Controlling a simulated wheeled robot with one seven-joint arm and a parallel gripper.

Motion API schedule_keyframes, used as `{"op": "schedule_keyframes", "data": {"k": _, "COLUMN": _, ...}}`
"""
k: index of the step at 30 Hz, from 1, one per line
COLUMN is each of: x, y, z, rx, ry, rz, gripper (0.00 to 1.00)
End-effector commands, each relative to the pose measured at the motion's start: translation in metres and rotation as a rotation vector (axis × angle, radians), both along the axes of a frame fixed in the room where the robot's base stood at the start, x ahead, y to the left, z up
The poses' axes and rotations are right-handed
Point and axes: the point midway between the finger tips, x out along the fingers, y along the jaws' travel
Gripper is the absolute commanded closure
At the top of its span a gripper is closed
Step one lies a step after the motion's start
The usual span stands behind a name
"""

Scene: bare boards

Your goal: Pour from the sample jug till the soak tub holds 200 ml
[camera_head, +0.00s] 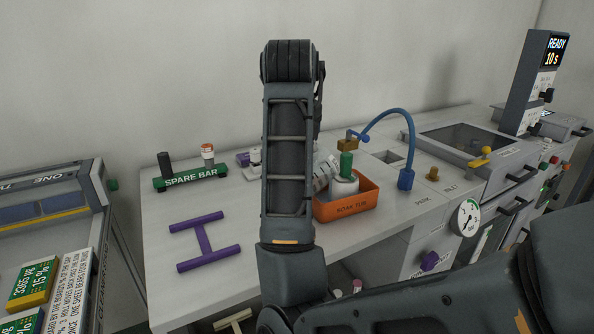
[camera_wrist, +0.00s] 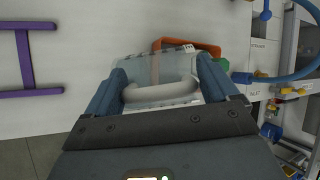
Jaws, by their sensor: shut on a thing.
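The sample jug (camera_wrist: 148,70) is a clear vessel with a pale handle. My gripper (camera_wrist: 160,80) is shut on it, with a finger on either side of the handle. In the head view my arm hides the gripper and most of the jug; a clear, marked part (camera_head: 323,172) shows right of the arm. The soak tub (camera_head: 345,209) is an orange open box labelled SOAK TUB on the bench. In the wrist view the tub's rim (camera_wrist: 187,43) shows just beyond the jug, partly behind it. I cannot see any liquid level or whether liquid is flowing.
A white piece with a green top (camera_head: 346,164) stands in or behind the tub. A blue hose (camera_head: 388,113) arches right of it. A purple H-shaped frame (camera_head: 205,240) and the green SPARE BAR rack (camera_head: 190,177) lie left. A machine (camera_head: 465,140) stands right.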

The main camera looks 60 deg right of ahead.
Motion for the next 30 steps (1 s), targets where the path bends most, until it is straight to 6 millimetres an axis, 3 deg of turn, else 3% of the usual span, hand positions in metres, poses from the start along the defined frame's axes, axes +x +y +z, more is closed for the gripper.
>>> {"op": "schedule_keyframes", "data": {"k": 30, "x": -0.0033, "y": -0.0075, "z": 0.0075, "rx": 0.071, "ry": -0.029, "rz": 0.000, "gripper": 0.70}}
